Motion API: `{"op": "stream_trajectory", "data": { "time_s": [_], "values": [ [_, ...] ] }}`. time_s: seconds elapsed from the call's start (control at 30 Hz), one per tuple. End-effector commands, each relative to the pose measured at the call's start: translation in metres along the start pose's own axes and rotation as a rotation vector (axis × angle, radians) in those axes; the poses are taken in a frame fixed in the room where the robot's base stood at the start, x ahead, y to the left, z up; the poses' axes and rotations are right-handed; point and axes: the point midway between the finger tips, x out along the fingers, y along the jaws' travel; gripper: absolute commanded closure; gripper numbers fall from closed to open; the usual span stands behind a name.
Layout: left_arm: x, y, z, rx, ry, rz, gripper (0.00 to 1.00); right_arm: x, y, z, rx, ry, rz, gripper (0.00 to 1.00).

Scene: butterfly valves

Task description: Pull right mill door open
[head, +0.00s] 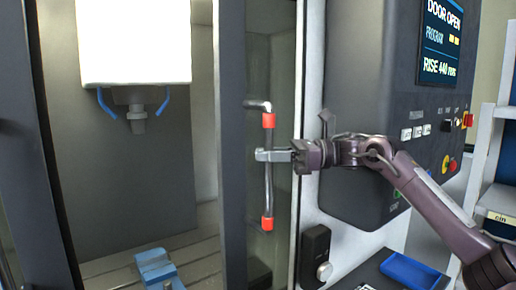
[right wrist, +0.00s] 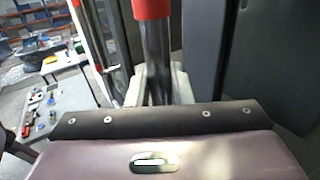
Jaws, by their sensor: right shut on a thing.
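The right mill door (head: 232,120) is a dark-framed panel with a window, right of the machine's opening. Its handle (head: 267,190) is an upright metal bar with a red collar near each end. My right gripper (head: 272,155) reaches in from the right and is shut on the bar between the collars, above its middle. In the right wrist view, the handle (right wrist: 156,50) stands upright between the fingers (right wrist: 157,85), with a red collar above. My left gripper is not in view.
Left of the door, the mill's interior is visible, with a white spindle head (head: 135,45) and a blue vise (head: 158,268). A control panel (head: 375,110) with a screen reading "DOOR OPEN" stands right, behind my right arm. A blue tray (head: 410,271) lies lower right.

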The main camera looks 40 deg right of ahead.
Motion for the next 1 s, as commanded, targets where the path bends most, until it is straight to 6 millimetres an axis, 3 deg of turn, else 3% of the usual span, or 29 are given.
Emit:
{"op": "stream_trajectory", "data": {
  "time_s": [0.33, 0.37, 0.5, 0.83, 1.0],
  "values": [
    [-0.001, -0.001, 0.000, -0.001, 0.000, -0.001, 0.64, -0.003, -0.002, 0.002, -0.005, -0.004, -0.005, 1.00],
    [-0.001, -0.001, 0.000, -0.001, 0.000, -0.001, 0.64, -0.003, -0.002, 0.002, -0.005, -0.004, -0.005, 0.79],
    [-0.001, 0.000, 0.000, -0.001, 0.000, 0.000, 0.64, -0.002, -0.002, 0.002, -0.004, -0.003, -0.004, 0.61],
    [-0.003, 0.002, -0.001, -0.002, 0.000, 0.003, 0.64, -0.001, 0.000, 0.004, -0.002, -0.002, -0.002, 0.61],
    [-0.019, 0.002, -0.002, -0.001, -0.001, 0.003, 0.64, 0.003, 0.007, 0.030, -0.004, -0.002, -0.003, 0.61]
  ]
}}
